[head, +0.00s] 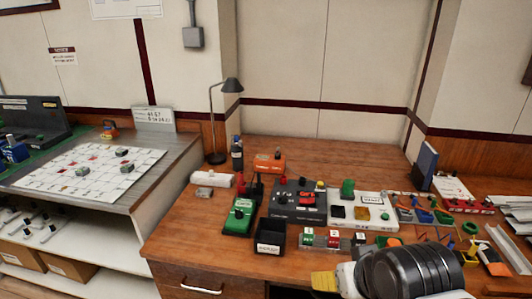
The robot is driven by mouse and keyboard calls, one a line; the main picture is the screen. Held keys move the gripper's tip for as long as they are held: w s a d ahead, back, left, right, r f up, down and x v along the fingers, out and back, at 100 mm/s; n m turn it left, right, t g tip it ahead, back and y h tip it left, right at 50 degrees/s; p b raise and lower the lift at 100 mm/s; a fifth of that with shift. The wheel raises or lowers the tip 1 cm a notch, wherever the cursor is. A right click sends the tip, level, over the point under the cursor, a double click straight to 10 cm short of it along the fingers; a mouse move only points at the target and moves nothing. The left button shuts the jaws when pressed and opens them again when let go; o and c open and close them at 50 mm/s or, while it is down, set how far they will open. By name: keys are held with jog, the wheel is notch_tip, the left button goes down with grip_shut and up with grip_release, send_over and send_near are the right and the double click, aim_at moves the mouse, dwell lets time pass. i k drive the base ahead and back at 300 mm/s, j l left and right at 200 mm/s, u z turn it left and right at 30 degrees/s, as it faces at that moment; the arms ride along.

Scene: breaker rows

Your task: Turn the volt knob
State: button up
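No knob is clearly labelled volt at this size. A green handheld meter-like device (239,216) with a dark round spot on its face lies on the wooden desk, left of a dark grey panel (298,199). The panel carries small black, red and yellow parts; I cannot tell which of these parts is the volt knob. A black and white part of my arm (410,270) is at the lower right, in front of the desk items and apart from the green device. My gripper's fingers cannot be made out, so its opening and any hold are unclear.
A black bin (270,238) stands in front of the panel. A white board (362,211), red-marked blocks (333,238) and coloured parts crowd the right. A lamp (214,120) and a dark bottle (237,154) stand behind. The desk's front left is clear.

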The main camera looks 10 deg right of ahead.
aim_at(282, 201)
jog(key=i+u, duration=0.3)
jog(key=i, duration=0.15)
jog(key=i+l+u, duration=0.15)
jog(key=i+u, duration=0.15)
jog(key=i, duration=0.1)
